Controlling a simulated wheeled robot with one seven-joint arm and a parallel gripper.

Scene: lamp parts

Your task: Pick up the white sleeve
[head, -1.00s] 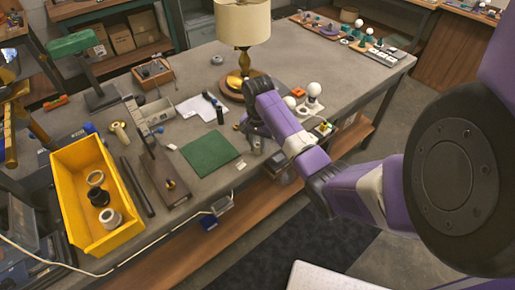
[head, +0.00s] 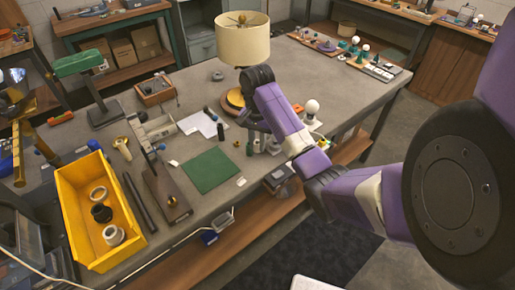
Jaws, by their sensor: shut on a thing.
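My gripper (head: 256,143) hangs below my black wrist, over the bench between the green mat and the lamp base. It is small and partly hidden by my arm. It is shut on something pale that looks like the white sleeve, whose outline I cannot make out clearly. Whether it touches the bench is hard to tell.
A lamp with a cream shade (head: 243,42) stands just behind my wrist. The green mat (head: 210,170) lies left of my gripper. A yellow bin (head: 72,212) with several rings stands at the left. A white bulb (head: 312,107) stands at the right.

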